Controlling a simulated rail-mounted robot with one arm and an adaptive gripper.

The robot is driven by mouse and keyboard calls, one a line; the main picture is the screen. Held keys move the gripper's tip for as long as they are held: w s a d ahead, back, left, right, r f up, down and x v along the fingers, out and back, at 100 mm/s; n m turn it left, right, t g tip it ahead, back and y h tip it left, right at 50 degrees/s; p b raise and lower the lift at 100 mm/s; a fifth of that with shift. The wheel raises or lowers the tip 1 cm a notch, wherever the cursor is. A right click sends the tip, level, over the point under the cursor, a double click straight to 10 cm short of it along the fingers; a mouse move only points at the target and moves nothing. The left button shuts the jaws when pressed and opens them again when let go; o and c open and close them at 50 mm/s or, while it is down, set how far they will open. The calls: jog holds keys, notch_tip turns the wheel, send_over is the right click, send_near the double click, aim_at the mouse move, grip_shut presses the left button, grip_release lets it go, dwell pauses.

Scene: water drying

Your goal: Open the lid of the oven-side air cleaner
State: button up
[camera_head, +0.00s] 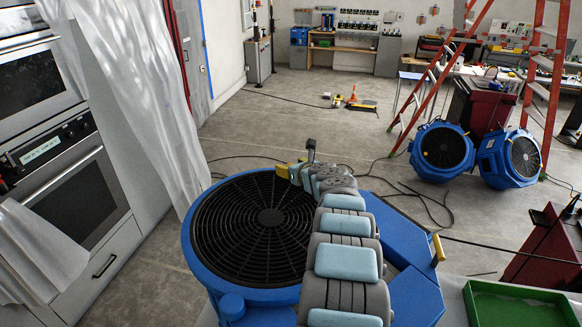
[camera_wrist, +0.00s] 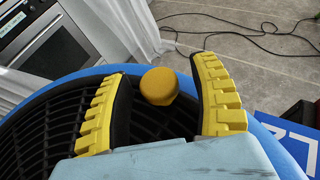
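The oven-side air cleaner is a blue unit with a round blue rim (camera_head: 198,262) and a round black grille (camera_head: 240,240) facing up. In the wrist view its grille (camera_wrist: 40,135) fills the lower left, and a rounded yellow knob (camera_wrist: 159,86) shows near the blue rim. My gripper (camera_wrist: 163,68) is open, with its yellow, ridged fingers on either side of the knob. Gaps show between the knob and both fingers. In the head view my gripper (camera_head: 292,172) is over the far right edge of the grille, and the knob cannot be made out clearly there.
The oven (camera_head: 60,170) and a white plastic curtain (camera_head: 140,90) stand at the left. Two more blue air cleaners (camera_head: 442,152) (camera_head: 510,158) stand beside a red ladder (camera_head: 540,75). Black cables (camera_head: 430,200) lie on the floor. A green tray (camera_head: 520,305) is at the lower right.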

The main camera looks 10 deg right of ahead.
jog(key=shift+r, duration=0.1)
notch_tip(320, 180, up, 10)
jog(key=shift+f, duration=0.1)
dwell(0.5)
jog(key=shift+a, duration=0.1)
